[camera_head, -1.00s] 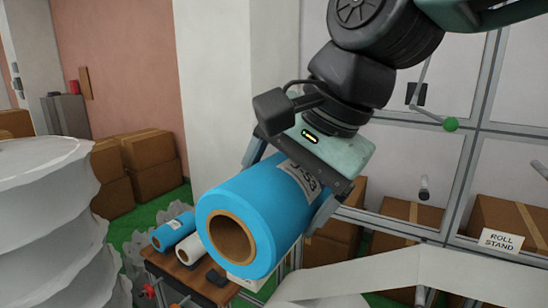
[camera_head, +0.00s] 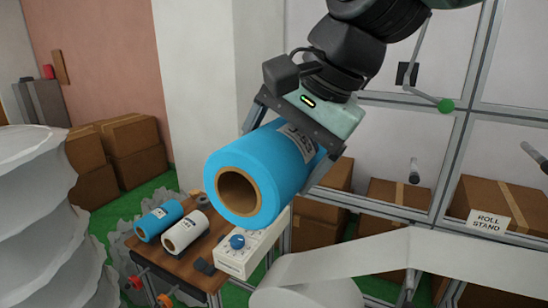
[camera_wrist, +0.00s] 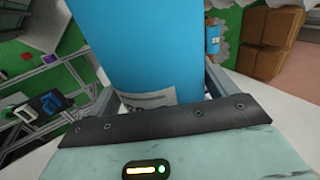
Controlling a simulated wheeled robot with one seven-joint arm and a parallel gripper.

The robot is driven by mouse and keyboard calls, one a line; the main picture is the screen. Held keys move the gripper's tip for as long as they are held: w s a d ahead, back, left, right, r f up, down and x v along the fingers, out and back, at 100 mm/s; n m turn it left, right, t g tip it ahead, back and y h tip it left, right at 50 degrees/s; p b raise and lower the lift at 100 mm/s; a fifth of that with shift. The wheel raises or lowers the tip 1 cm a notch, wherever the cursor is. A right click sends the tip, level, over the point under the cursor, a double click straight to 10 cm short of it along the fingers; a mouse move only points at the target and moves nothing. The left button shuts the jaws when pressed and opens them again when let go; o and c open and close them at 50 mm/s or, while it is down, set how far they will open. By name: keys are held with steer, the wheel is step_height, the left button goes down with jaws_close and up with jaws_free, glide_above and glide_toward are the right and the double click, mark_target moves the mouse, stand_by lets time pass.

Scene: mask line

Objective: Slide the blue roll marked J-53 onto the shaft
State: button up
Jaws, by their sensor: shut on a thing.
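My gripper (camera_head: 282,158) is shut on the large blue roll (camera_head: 275,160), one finger on each side, and holds it in the air. The roll's brown open core (camera_head: 237,192) faces the head camera. In the wrist view the blue roll (camera_wrist: 145,45) fills the middle, with a label edge near the jaws. A short grey peg (camera_head: 413,172) sticks out of the frame at right, and another peg (camera_head: 408,284) shows lower down. I cannot tell which is the shaft.
A "ROLL STAND" sign (camera_head: 489,221) is at right. A wooden table (camera_head: 190,262) below carries a smaller blue roll (camera_head: 158,220), a white roll (camera_head: 185,231) and a white box with a blue knob (camera_head: 250,250). A white web (camera_head: 350,262) crosses the lower right. A green-knobbed lever (camera_head: 445,105) is upper right.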

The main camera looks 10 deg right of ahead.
steer(key=shift+w+d, duration=0.25)
steer(key=shift+w, duration=0.1)
stand_by(0.6)
steer(key=shift+w+d+p, duration=0.15)
steer(key=shift+w+d, duration=0.6)
steer(key=shift+w, duration=0.25)
steer(key=shift+w+d+p, duration=0.15)
steer(key=shift+w+d, duration=0.6)
steer(key=shift+w, duration=0.25)
steer(key=shift+w, duration=0.1)
steer(key=shift+w+d+p, duration=0.2)
steer(key=shift+w+d, duration=0.55)
steer(key=shift+w, duration=0.2)
steer(key=shift+w+d+p, duration=0.2)
steer(key=shift+w+d, duration=0.5)
steer(key=shift+w, duration=0.25)
steer(key=shift+w, duration=0.1)
steer(key=shift+w+d+p, duration=0.3)
steer(key=shift+w+d, duration=0.45)
steer(key=shift+w, duration=0.25)
steer(key=shift+w+d+p, duration=0.25)
steer(key=shift+w+d, duration=0.45)
steer(key=shift+w, duration=0.25)
steer(key=shift+d, duration=0.1)
